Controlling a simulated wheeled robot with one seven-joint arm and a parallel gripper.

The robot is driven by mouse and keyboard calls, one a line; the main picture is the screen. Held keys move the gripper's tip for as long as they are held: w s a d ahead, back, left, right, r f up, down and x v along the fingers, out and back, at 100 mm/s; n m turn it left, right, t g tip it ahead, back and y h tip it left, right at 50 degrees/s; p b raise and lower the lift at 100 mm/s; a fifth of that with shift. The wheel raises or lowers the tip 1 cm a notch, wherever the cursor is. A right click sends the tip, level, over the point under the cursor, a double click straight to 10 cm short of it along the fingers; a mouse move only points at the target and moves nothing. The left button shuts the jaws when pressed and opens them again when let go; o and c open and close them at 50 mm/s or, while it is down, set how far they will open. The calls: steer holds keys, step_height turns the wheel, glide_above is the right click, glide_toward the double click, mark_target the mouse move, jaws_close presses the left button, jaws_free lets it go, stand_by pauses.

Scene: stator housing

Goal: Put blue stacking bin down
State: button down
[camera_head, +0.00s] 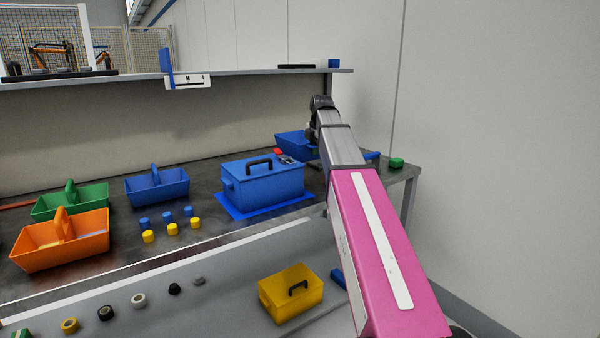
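A blue bin (292,144), open at the top, is at the back right of the workbench (408,172), partly hidden behind my arm. My gripper (311,138) is at the right part of this bin, mostly hidden by my wrist and forearm. I cannot see its fingers clearly, nor tell whether they grip the bin wall. I cannot tell whether the bin rests on the bench or hangs just above it. A second blue open bin (157,187) stands on the bench further left.
A blue toolbox (262,182) on a blue mat (232,210) stands in front of the bin. A red item (278,151) lies between them. A green item (397,162) is at the right end. Green (72,203) and orange (60,243) carriers stand left. A shelf (230,78) runs above.

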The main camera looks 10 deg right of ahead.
steer(key=shift+f, duration=3.9)
steer(key=shift+f, duration=0.15)
steer(key=c, duration=1.3)
jaws_free()
steer(key=shift+c, duration=0.2)
